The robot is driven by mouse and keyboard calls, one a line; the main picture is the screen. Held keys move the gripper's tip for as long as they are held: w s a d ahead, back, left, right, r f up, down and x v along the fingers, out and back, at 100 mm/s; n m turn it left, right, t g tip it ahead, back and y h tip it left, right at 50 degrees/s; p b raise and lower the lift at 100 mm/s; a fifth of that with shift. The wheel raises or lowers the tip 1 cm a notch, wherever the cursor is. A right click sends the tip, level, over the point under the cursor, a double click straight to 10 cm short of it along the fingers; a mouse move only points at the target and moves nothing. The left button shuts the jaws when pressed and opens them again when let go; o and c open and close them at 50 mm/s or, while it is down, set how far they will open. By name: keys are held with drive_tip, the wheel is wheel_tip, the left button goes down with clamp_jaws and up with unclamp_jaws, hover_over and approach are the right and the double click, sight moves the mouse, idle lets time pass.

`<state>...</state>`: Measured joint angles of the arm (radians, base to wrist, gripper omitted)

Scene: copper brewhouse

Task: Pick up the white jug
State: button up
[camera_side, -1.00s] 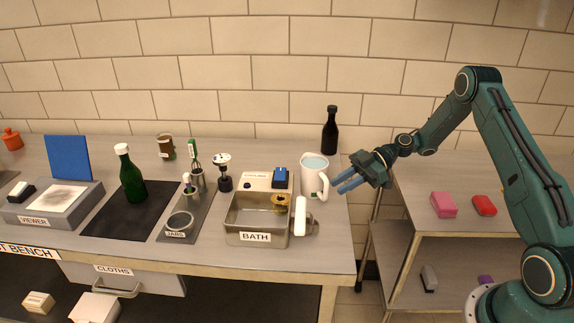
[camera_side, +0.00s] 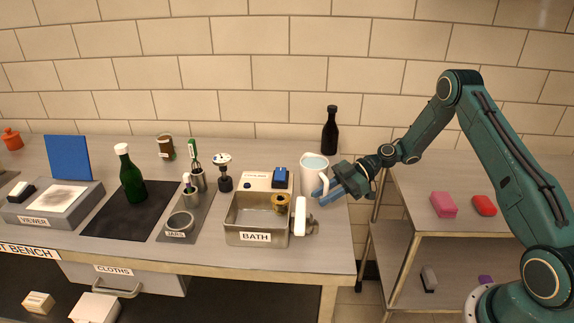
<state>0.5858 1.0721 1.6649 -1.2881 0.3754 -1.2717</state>
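The white jug (camera_side: 311,173) stands upright on the bench near its right end, with pale blue liquid showing at its top. Its handle is on the right side, facing my gripper. My gripper (camera_side: 325,194) comes in from the right with its blue fingers at the handle, partly covering it. The fingers look apart, but I cannot tell whether they touch the handle or stand on both sides of it.
The metal bath (camera_side: 255,238) with a white-handled item on its right side stands just left of the jug. A dark bottle (camera_side: 330,132) stands behind. The bench's right edge is under my gripper. A shelf cart (camera_side: 455,200) with pink and red blocks stands at right.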

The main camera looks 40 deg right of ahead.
clamp_jaws()
drive_tip(key=shift+r, duration=0.25)
drive_tip(key=shift+r, duration=4.85)
